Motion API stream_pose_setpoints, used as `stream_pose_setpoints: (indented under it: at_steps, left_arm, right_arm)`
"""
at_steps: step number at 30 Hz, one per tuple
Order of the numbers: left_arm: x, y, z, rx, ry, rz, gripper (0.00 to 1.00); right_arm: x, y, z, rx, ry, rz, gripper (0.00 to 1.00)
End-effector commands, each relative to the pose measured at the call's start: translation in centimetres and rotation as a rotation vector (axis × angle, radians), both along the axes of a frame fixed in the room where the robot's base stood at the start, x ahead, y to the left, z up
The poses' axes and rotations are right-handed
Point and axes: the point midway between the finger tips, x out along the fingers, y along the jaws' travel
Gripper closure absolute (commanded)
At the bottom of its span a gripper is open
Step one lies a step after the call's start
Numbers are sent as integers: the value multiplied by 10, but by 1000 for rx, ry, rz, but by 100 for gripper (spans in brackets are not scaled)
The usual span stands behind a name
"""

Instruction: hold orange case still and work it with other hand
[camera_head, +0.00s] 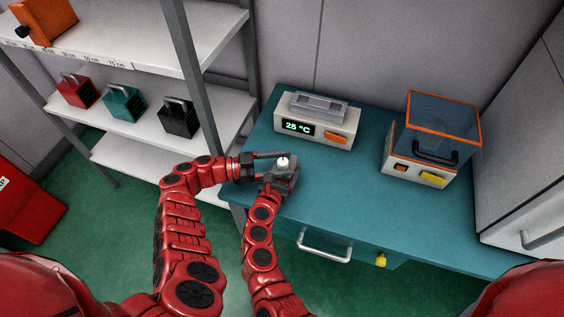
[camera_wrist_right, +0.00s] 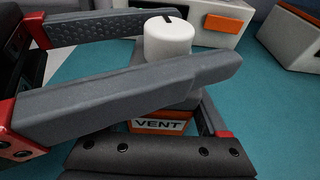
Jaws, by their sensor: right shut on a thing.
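The case in my right gripper (camera_head: 278,184) shows a grey body, an orange front (camera_wrist_right: 160,126) marked VENT and a white round knob (camera_head: 283,161) on top. It is held over the near left edge of the teal table. In the right wrist view the white knob (camera_wrist_right: 169,40) stands upright with a dark mark on top. My left gripper (camera_head: 266,164) reaches in from the left, its fingers open on either side of the knob. In the right wrist view its near finger (camera_wrist_right: 120,95) hides much of the case. My right fingers are mostly hidden.
The teal table (camera_head: 340,195) carries a device reading 25 °C (camera_head: 325,135) and a box with an orange-rimmed clear lid (camera_head: 430,135). The left shelf holds red (camera_head: 77,92), teal (camera_head: 122,104) and black (camera_head: 177,118) handled blocks, and an orange box (camera_head: 45,20) above.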

Motion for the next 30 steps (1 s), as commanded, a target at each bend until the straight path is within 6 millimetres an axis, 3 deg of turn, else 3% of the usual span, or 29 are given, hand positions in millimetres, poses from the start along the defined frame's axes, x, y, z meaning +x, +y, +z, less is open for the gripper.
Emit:
stream_pose_setpoints:
  at_steps: [1,9,11,30]
  left_arm:
    - [0,0,0,0,0,0,43]
    - [0,0,0,0,0,0,92]
    - [0,0,0,0,0,0,100]
    - [1,2,-4,11,-4,126,100]
  right_arm:
    - [0,0,0,0,-1,0,87]
    - [0,0,0,0,-1,0,87]
    - [0,0,0,0,-1,0,87]
    - [0,0,0,-1,-1,-2,87]
